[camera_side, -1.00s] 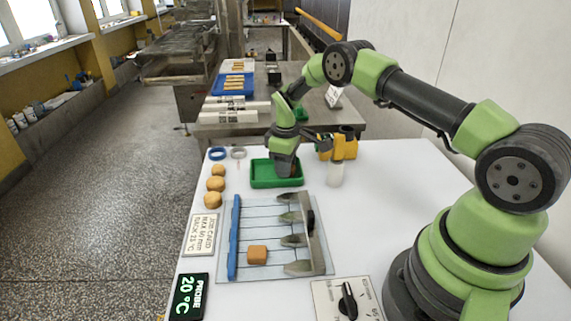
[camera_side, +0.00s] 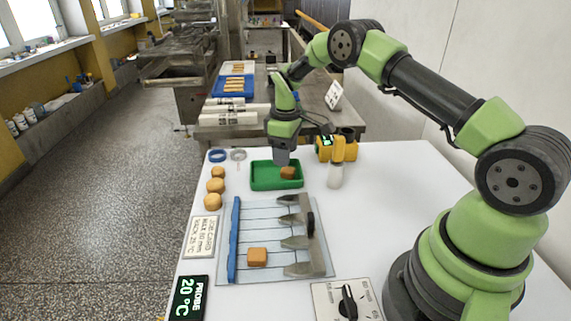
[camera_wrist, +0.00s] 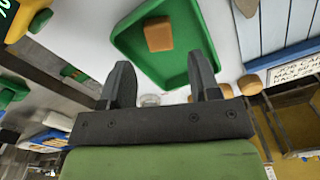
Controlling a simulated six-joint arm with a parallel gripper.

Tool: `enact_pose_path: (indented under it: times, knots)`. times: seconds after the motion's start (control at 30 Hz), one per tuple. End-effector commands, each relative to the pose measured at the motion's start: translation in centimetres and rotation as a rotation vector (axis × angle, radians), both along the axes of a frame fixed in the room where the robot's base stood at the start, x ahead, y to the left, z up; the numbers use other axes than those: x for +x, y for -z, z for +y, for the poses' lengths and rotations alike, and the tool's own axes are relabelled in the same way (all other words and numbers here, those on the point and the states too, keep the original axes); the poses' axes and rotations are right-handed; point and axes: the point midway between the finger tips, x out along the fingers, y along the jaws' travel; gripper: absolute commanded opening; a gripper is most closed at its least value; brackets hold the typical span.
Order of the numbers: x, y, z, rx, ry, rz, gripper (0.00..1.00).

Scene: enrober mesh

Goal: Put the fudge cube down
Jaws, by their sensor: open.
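A brown fudge cube (camera_side: 288,172) lies in the green tray (camera_side: 261,182), toward its right end. In the wrist view the cube (camera_wrist: 158,34) sits on the floor of the green tray (camera_wrist: 190,70), apart from the fingers. My gripper (camera_side: 282,158) is above the tray. In the wrist view my gripper (camera_wrist: 163,85) is open, with nothing between its fingers. A second orange-brown cube (camera_side: 257,257) lies on the wire mesh panel (camera_side: 262,215) between the blue rail (camera_side: 234,238) and the grey pointed pieces (camera_side: 300,242).
Several round tan pieces (camera_side: 215,185) line the table's left side. A sign (camera_side: 202,238), a probe display (camera_side: 189,298) and a dial panel (camera_side: 346,300) lie nearer. The table's right side is clear.

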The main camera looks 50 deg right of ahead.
Motion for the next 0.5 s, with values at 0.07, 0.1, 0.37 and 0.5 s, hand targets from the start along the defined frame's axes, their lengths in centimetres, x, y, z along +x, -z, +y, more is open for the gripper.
enact_pose_path:
  times: [0.07,0.1,0.37,0.5]
  knots:
    - [0.0,-2.1,0.0,0.0,0.0,-0.004,0.56]
    - [0.1,-2.9,0.0,0.0,0.0,-0.004,0.56]
    - [0.0,-6.8,0.0,0.0,-0.001,-0.001,0.56]
    - [0.0,-7.5,0.0,0.002,0.0,0.001,0.56]
